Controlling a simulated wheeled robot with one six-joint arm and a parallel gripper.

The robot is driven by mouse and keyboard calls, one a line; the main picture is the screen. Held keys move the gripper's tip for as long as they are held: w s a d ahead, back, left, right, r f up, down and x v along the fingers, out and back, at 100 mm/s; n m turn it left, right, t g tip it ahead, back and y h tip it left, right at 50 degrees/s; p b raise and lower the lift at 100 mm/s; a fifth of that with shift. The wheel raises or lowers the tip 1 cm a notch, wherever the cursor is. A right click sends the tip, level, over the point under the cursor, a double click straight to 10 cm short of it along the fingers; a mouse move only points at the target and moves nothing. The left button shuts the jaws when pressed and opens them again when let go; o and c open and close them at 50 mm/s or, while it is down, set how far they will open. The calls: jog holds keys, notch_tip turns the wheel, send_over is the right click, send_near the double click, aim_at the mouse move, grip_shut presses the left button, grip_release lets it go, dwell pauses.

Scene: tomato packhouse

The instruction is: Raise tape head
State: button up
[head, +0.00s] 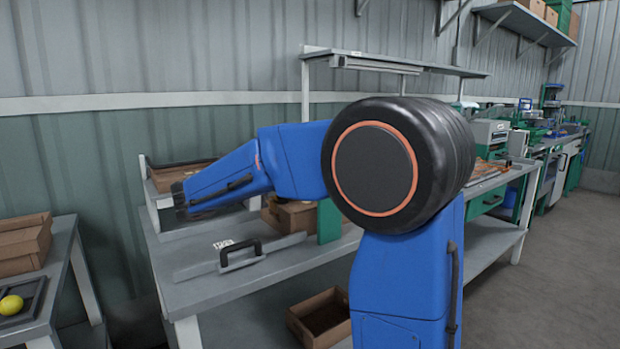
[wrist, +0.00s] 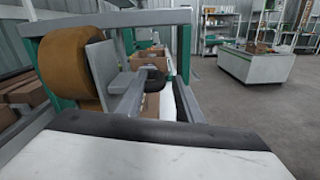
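The tape head shows in the wrist view as a large brown tape roll (wrist: 68,58) beside an upright grey plate (wrist: 101,72), inside a grey and green frame. A dark rounded handle-like part (wrist: 152,77) lies just past the roll. My gripper (wrist: 163,75) shows as two grey fingers reaching forward from the white and black body at the bottom. They are apart, and the dark part shows between or just behind their tips. I cannot tell whether they touch it. In the head view my blue arm reaches left over the bench and hides the tape head and the gripper's fingers.
In the head view, a grey bench (head: 255,278) carries a black-handled flat tool (head: 240,255) and a carton (head: 290,215). An open box (head: 320,318) sits on its lower shelf. A side table (head: 55,275) stands left. The floor at right is clear.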

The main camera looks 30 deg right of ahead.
jog(key=d, duration=0.6)
jog(key=shift+d, duration=0.3)
jog(key=shift+w, duration=0.1)
grip_shut()
